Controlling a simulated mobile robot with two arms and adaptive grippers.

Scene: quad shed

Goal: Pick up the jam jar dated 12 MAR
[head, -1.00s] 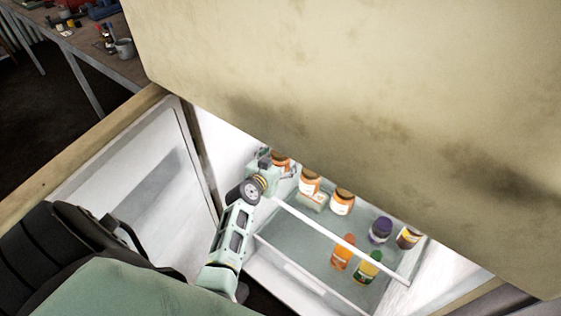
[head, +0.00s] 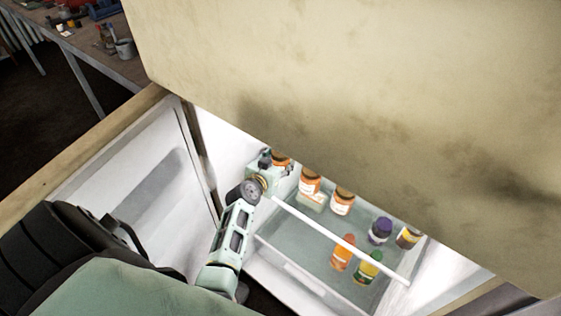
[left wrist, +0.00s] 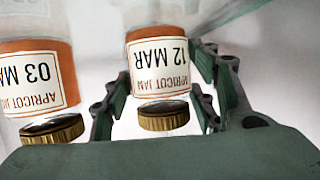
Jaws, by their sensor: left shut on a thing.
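The jam jar dated 12 MAR (left wrist: 160,72) is between the fingers of my left gripper (left wrist: 163,98) in the left wrist view. Its apricot jam label appears upside down, above a gold lid. My left gripper is shut on this jar. In the head view, my left gripper (head: 272,168) is at the left end of the jar row inside the fridge, with the held jar (head: 281,158) partly hidden by it. A similar jar dated 03 MAR (left wrist: 38,82) stands beside it in the left wrist view, apart from the fingers. My right gripper is not in view.
Another orange jar (head: 342,203) stands to the right in the row. A purple-lidded jar (head: 380,231), an orange bottle (head: 342,258) and a green bottle (head: 367,268) stand farther right. A white shelf bar (head: 335,237) crosses in front. A large beige panel (head: 380,90) overhangs the opening.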

